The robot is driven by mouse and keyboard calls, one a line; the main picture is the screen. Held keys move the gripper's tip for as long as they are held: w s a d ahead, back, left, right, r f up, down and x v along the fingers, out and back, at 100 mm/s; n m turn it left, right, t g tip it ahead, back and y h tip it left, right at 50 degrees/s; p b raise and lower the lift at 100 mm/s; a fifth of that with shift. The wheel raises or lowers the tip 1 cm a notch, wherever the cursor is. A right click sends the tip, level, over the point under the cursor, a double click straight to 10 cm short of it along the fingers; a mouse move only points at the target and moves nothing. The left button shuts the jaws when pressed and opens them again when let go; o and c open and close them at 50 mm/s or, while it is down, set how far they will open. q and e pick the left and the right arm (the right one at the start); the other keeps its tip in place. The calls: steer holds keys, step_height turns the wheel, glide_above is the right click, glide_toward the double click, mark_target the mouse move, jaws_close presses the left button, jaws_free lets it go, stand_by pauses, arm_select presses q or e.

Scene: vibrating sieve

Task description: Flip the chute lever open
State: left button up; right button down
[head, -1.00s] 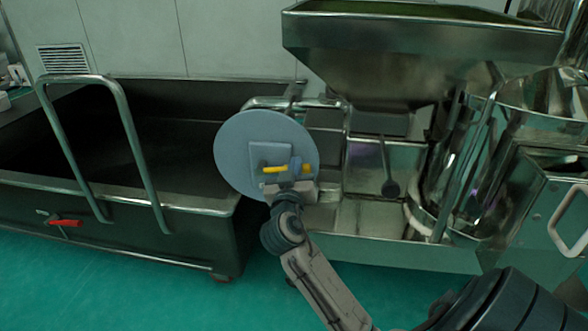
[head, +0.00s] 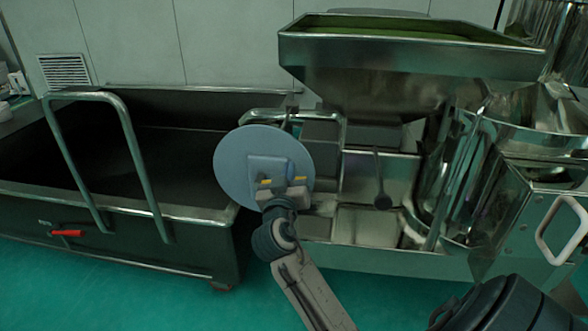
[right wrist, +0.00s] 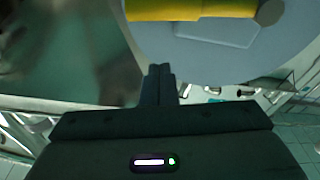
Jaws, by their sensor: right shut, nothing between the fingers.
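The chute lever shows as a yellow bar (head: 265,183) in front of a round blue-grey disc (head: 232,165) with a square raised plate. Its middle is hidden behind my right gripper in the head view, so yellow shows on both sides. My right gripper (head: 284,188) is shut and empty, right at the lever in the head view. In the right wrist view the yellow bar (right wrist: 190,9) with its dark end lies across the top, beyond the closed fingertips (right wrist: 160,70). A gap shows there; I cannot tell if they touch. My left gripper is out of view.
A dark wheeled bin (head: 130,215) with a tubular handle and a red lever (head: 67,233) stands left. The steel sieve machine with its hopper (head: 400,62) stands right and behind. A black-knobbed rod (head: 382,200) is right of the disc. Green floor (head: 110,290) is open in front.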

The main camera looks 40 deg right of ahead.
steer(key=v, duration=0.7)
steer(key=shift+a+f, duration=0.1)
stand_by(0.4)
